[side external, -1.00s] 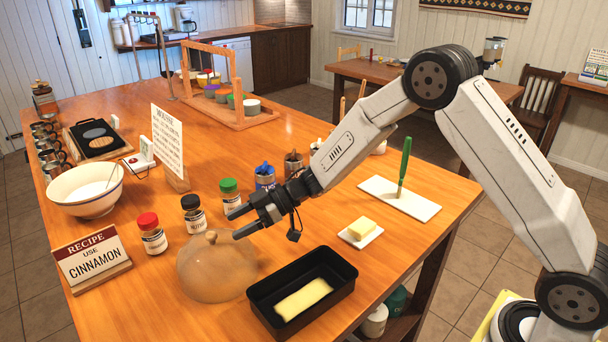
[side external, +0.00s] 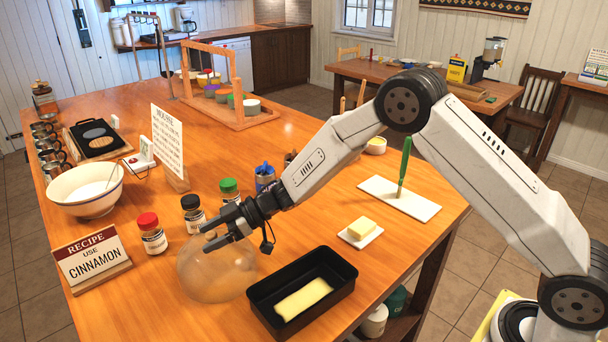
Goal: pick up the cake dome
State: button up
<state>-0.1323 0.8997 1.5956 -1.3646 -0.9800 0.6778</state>
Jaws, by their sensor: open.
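The cake dome (side external: 217,275) is a clear, see-through dome standing on the wooden table, left of the black loaf tin. Its knob at the top is largely hidden by my gripper's fingers. My gripper (side external: 206,240) is open, with its fingertips at the top of the dome around the knob's height. From this side I cannot tell whether the fingers straddle the knob or touch it.
The black loaf tin (side external: 341,286) holds a pale yellow slab. Spice jars with red (side external: 151,235), black (side external: 193,213) and green lids stand close behind the dome. The recipe sign (side external: 92,262) is at left; butter (side external: 361,228) lies right. Table is clear in front of the dome.

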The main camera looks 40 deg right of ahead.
dwell(0.5)
grip_shut()
jog(key=shift+r, duration=0.1)
jog(key=shift+r, duration=0.65)
jog(key=s+d+r, duration=0.4)
jog(key=s+r, duration=0.7)
jog(key=s, duration=0.2)
jog(key=shift+s+d+r, duration=0.15)
jog(key=shift+r, duration=0.1)
jog(key=shift+d, duration=0.1)
dwell(0.4)
